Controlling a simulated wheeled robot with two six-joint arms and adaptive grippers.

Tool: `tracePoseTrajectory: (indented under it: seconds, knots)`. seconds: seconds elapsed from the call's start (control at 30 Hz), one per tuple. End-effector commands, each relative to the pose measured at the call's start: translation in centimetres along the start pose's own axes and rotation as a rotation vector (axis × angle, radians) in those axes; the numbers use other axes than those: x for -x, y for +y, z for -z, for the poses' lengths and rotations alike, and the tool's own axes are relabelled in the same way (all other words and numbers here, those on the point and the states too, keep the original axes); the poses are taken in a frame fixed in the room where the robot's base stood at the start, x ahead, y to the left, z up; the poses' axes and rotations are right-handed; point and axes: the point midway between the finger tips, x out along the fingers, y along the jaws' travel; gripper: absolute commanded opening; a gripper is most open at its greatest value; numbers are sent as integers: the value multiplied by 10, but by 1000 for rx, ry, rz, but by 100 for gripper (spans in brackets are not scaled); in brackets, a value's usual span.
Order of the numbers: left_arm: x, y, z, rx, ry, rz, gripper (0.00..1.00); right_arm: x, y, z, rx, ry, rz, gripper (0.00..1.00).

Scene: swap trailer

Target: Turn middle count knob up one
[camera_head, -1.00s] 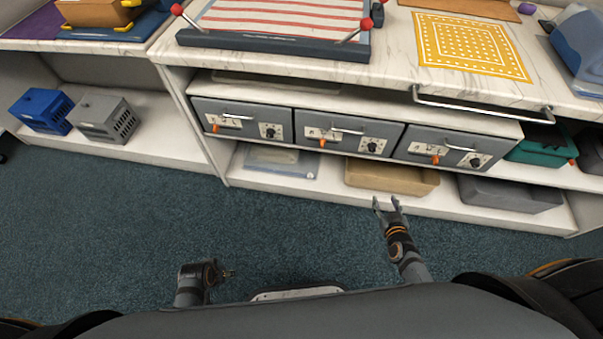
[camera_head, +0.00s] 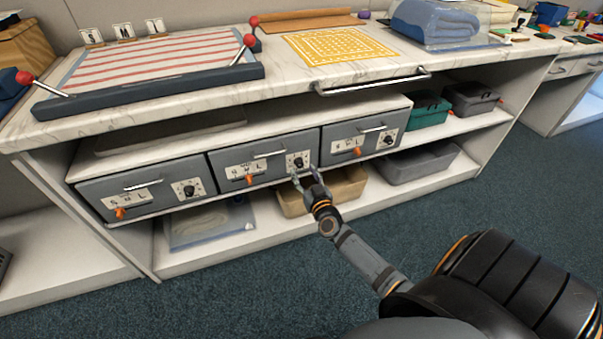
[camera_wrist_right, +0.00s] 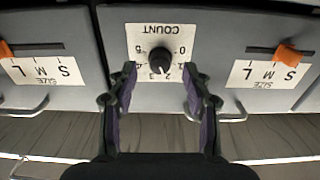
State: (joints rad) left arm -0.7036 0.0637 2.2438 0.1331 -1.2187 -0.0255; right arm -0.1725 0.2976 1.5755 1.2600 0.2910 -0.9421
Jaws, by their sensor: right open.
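The middle drawer (camera_head: 232,163) has a black count knob (camera_head: 299,162) on a white plate at its right. In the right wrist view, upside down, the round knob (camera_wrist_right: 160,61) sits on a plate marked COUNT, with its pointer toward the 2 and 3 side; the exact number is hard to tell. My right gripper (camera_head: 305,172) is open just in front of and below the knob. In the wrist view its fingers (camera_wrist_right: 160,76) stand on either side of the knob, with gaps and no visible contact. My left gripper is out of view.
Left (camera_head: 150,190) and right (camera_head: 362,137) drawers flank the middle one, with orange size sliders. A tan bin (camera_head: 345,186) and a grey bin (camera_head: 420,165) sit on the shelf below. A rail (camera_head: 375,82) juts from the counter edge above.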

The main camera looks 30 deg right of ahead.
Motion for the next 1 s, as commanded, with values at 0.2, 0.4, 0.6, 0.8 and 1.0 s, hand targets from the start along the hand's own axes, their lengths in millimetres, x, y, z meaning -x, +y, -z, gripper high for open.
tracePoseTrajectory:
  seconds: [0.2, 0.4, 0.6, 0.8, 1.0]
  knots:
    - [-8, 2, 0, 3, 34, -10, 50, -21, 0, -1, 1, -1, 0, 50]
    - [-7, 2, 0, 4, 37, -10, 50, -22, 0, 0, 1, -2, 0, 50]
    - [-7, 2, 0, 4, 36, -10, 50, -22, 0, 0, 1, -1, 1, 31]
    - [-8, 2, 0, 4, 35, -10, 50, -22, 0, -1, 1, -2, 1, 3]
    - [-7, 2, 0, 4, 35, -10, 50, -22, 0, 0, -4, -2, 1, 0]
